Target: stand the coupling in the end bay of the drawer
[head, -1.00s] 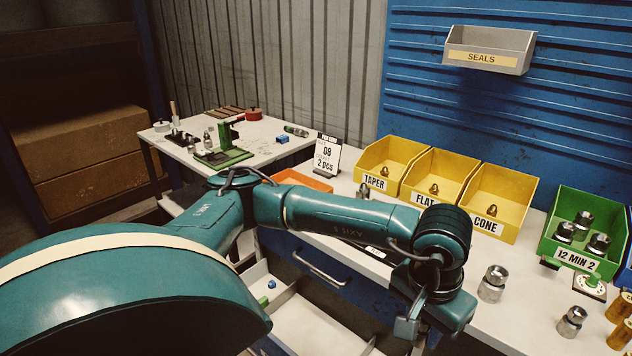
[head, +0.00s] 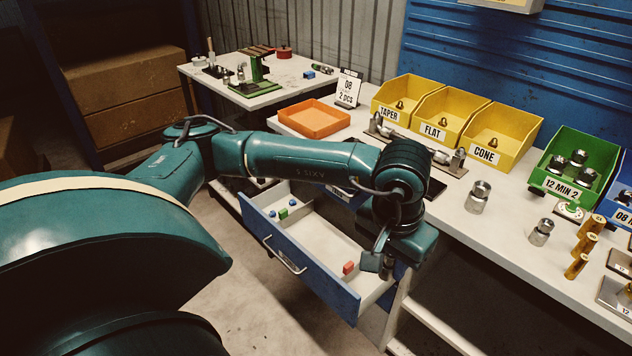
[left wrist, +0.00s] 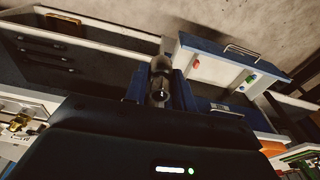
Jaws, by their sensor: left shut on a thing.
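My left gripper (head: 380,264) points down at the right end of the open drawer in the head view. In the left wrist view my left gripper (left wrist: 160,92) is shut on a grey metal coupling (left wrist: 160,80). The coupling is hard to make out in the head view. The drawer (head: 312,268) has a blue front and pale inside with dividers. A red block (head: 348,267) lies in it near the gripper. My arm hides part of the drawer. My right gripper is out of view.
The bench above holds an orange tray (head: 315,119), yellow bins (head: 405,98), a green bin (head: 560,189) and loose metal fittings (head: 478,196). A bench leg (head: 396,318) stands right of the drawer. Open floor (head: 250,315) lies in front of the drawer.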

